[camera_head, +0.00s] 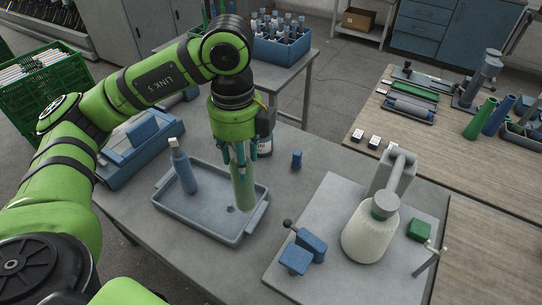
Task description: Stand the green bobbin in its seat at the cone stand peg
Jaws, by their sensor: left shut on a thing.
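My left gripper (239,154) points down and is shut on the green bobbin (243,190), a pale green upright cylinder. The bobbin hangs from the fingers over the blue-grey tray (200,229); I cannot tell whether its lower end touches the tray floor. A cream cone (370,236) sits at the winder on a grey plate, under a grey arm (393,172). I cannot clearly make out the cone stand peg or the bobbin's seat. My right gripper is not in view.
A blue bottle-like bobbin (184,172) stands tilted in the tray. A small blue peg-like piece (297,159) stands behind the winder plate (330,203). A blue block with a lever (303,251) and a green block (419,229) flank the cone. Green and blue cones (480,119) stand on the wooden table.

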